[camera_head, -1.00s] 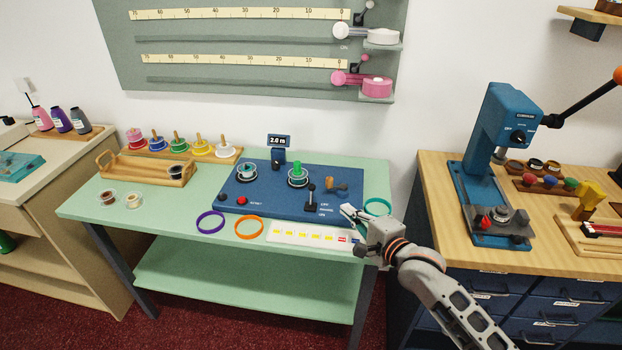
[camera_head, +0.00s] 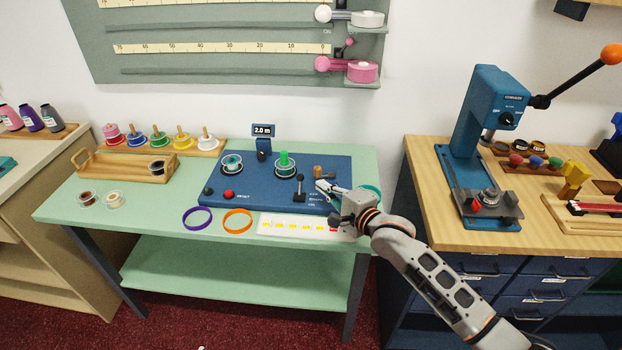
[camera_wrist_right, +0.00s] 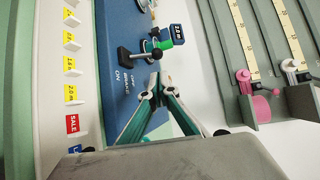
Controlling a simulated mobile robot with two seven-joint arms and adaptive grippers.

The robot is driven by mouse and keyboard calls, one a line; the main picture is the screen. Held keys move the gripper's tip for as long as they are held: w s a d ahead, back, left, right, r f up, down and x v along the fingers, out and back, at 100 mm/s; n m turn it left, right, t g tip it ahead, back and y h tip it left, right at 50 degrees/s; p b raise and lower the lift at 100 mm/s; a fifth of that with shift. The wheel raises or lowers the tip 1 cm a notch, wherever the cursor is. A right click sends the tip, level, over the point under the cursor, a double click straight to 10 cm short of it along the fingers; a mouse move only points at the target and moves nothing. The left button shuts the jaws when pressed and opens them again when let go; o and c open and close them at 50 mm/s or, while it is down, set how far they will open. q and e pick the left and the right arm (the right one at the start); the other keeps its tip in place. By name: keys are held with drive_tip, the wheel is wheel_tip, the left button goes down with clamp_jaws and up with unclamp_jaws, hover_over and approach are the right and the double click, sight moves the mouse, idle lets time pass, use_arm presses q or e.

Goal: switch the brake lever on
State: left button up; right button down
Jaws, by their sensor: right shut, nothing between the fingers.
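The brake lever (camera_head: 299,188) is a short black lever with a round knob on the blue panel (camera_head: 222,203). It looks roughly upright in the head view, with small OFF, BRAKE and ON labels to its right. In the right wrist view the lever (camera_wrist_right: 131,53) stands beyond the fingertips, above those labels. My right gripper (camera_head: 321,186) is shut and empty, just right of the lever over the panel. In the wrist view its fingertips (camera_wrist_right: 155,78) are together, with a visible gap to the knob. My left gripper is not in view.
The panel also holds a green spool (camera_head: 285,163), a clear reel (camera_head: 231,162), a wooden knob (camera_head: 318,171), a red button (camera_head: 228,194) and a 2.0 m display (camera_head: 263,130). A label strip (camera_head: 265,226), purple ring (camera_head: 197,218) and orange ring (camera_head: 237,220) lie in front.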

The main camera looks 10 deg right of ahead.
sight(300, 185)
drive_tip(key=b+x, duration=0.1)
drive_tip(key=x, duration=0.5)
drive_tip(key=shift+w+a+f, duration=0.1)
drive_tip(key=shift+w+a, duration=0.05)
drive_tip(key=shift+w, duration=0.2)
drive_tip(key=shift+s, duration=0.1)
